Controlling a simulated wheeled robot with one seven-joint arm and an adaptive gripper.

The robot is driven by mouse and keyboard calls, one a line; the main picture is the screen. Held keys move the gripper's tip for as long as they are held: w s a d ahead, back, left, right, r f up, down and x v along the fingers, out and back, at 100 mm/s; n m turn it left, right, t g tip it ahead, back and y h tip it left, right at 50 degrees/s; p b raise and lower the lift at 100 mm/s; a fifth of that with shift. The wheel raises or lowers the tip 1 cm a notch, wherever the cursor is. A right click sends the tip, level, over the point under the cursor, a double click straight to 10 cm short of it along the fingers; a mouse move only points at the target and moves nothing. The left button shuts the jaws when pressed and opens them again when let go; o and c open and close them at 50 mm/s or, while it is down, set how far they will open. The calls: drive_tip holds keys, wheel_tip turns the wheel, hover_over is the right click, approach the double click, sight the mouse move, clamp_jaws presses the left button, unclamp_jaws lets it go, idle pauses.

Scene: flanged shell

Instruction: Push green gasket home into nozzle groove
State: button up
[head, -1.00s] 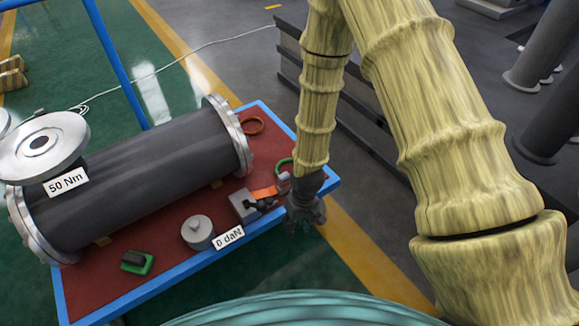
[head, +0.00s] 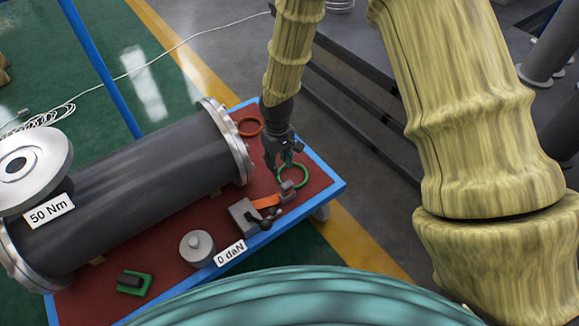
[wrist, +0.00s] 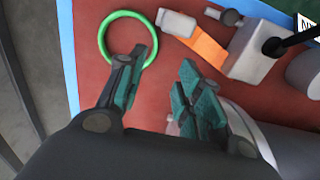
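The green gasket (head: 307,178) is a thin ring lying on the red cart top near its right end. It also shows in the wrist view (wrist: 102,36), partly behind my left finger. My gripper (head: 284,158) is just beyond the ring in the head view. In the wrist view my gripper (wrist: 161,76) is open, with nothing between its fingers. I cannot tell whether a finger touches the ring. A pale round flange (head: 42,160) with a dark central hole stands above the left end of the dark shell (head: 130,190); its groove cannot be made out.
An orange-red ring (head: 250,134) lies behind the gripper. A grey block with an orange strip (head: 266,201), a grey weight (head: 196,248) and a green-edged dark block (head: 133,284) lie along the front. The blue cart edge (head: 335,188) bounds the right side.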

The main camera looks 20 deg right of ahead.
drive_tip(key=b, duration=0.2)
hover_over(281, 181)
drive_tip(key=f, duration=0.5)
drive_tip(key=shift+a+f, duration=0.2)
drive_tip(key=shift+d+f+b, duration=0.1)
drive_tip(key=shift+f+b, duration=1.85)
drive_tip(key=shift+f, duration=0.65)
clamp_jaws()
